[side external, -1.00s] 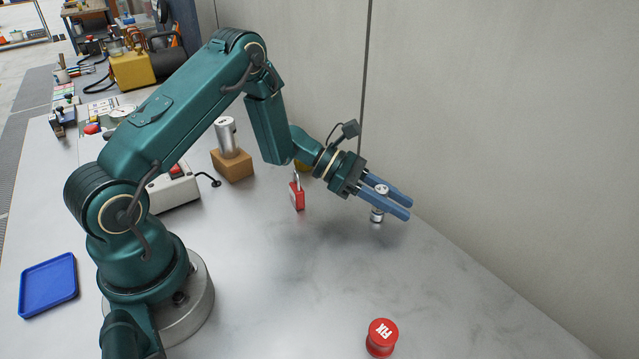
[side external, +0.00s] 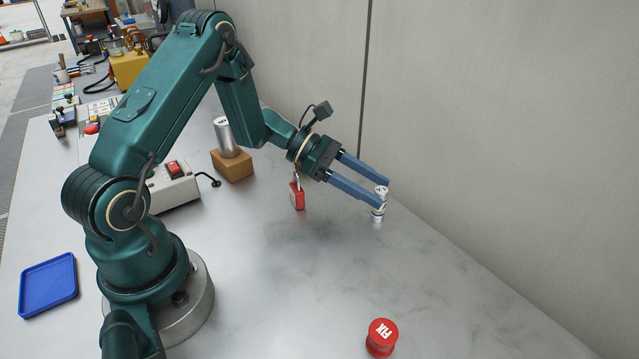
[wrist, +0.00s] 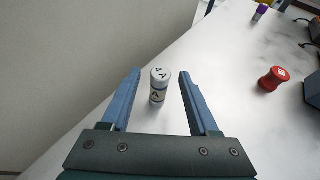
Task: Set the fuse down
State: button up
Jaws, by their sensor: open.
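The fuse (side external: 378,212) is a small white and silver cylinder with dark markings. It stands upright on the grey metal bench top near the wall. My gripper (side external: 383,191) is open, its two blue fingers drawn back and up from the fuse. In the wrist view the fuse (wrist: 159,88) stands just beyond and between the spread fingertips (wrist: 160,73), with a gap on each side. In the side view one fingertip overlaps the fuse's upper part.
A red padlock (side external: 297,194) stands left of the fuse. A red FIX button (side external: 381,337) is at the front. A silver cylinder on a brown block (side external: 232,165), a switch box (side external: 174,188) and a blue tray (side external: 48,285) lie further left. The wall (side external: 480,120) rises close behind.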

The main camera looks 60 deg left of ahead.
notch_tip(320, 180, up, 6)
jog(key=s+d+r+m+g+y, duration=0.45)
jog(key=s+d+m, duration=0.35)
jog(key=s+m, duration=0.5)
jog(key=s+a+r+m+t+y, duration=0.1)
jog(key=s+a+m+t+y, duration=0.1)
jog(key=s+a+m+y, duration=0.4)
jog(key=s+m, duration=0.2)
jog(key=m, duration=0.3)
jog(key=shift+a+m+t+y, duration=0.35)
jog(key=shift+a+m, duration=0.05)
